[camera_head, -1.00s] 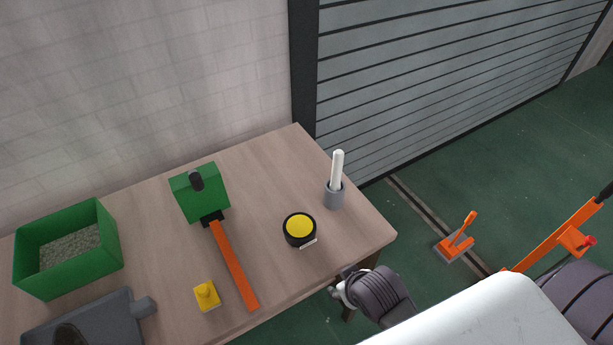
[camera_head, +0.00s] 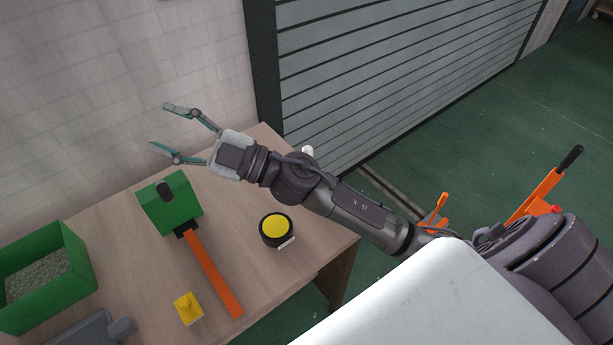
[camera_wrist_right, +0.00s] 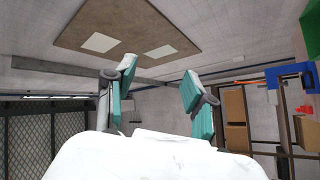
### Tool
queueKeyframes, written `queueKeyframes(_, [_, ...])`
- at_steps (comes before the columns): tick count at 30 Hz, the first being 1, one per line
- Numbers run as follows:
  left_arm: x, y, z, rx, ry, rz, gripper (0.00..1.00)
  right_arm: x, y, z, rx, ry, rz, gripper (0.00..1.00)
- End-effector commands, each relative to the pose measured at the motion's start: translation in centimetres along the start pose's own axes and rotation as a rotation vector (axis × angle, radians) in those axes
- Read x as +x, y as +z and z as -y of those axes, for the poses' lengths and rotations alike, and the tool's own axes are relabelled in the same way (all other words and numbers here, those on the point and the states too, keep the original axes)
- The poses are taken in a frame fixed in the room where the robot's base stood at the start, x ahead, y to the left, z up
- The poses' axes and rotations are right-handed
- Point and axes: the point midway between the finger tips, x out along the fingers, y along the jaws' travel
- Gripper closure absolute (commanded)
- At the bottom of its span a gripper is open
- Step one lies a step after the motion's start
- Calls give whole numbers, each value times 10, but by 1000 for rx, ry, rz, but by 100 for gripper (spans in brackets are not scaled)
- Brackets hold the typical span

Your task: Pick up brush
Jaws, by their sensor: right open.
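No object is clearly recognisable as a brush. A long orange bar (camera_head: 213,273) with a dark end lies on the wooden table (camera_head: 255,185), against a green block (camera_head: 171,205) with a dark knob. A white rod (camera_head: 308,150) peeks out behind my right arm; its grey cup is hidden. My right gripper (camera_head: 159,126) is open and empty, above the table's back edge and beyond the green block. Its two spread fingers also show in the right wrist view (camera_wrist_right: 158,80), with nothing between them. My left gripper is out of view.
A yellow-topped black disc (camera_head: 277,230) and a small yellow piece (camera_head: 188,308) are on the table. A green bin (camera_head: 75,275) with grey contents stands at left, beside a dark grey object (camera_head: 92,330). A wall is behind. Bare wood lies between the bar and disc.

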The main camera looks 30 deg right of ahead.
Motion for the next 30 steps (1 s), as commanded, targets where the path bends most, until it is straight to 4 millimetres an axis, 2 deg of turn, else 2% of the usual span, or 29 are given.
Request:
queueKeyframes(2, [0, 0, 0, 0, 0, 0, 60, 9, -10, 20, -83, -201, -96, 46])
queueKeyframes(5, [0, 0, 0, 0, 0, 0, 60, 4, -5, 48, -170, -486, -146, 46])
queueKeyframes(8, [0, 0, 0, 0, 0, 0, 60, -17, 20, 65, -246, -782, -105, 46])
queueKeyframes(11, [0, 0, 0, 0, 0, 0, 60, -51, 57, 61, -304, -1067, 30, 46])
queueKeyframes(14, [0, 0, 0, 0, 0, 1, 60, -93, 97, 32, -340, -1316, 256, 46])
queueKeyframes(16, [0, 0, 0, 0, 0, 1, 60, -125, 119, 1, -344, -1450, 448, 46])
queueKeyframes(18, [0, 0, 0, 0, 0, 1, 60, -154, 133, -33, -336, -1544, 641, 46])
queueKeyframes(21, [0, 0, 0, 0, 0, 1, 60, -186, 140, -75, -310, -1620, 874, 46])
queueKeyframes(23, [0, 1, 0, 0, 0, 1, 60, -200, 140, -93, -293, -1643, 977, 46])
queueKeyframes(26, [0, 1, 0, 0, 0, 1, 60, -213, 140, -109, -272, -1661, 1077, 46])
queueKeyframes(30, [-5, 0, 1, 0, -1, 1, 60, -224, 148, -104, -261, -1670, 1106, 46])
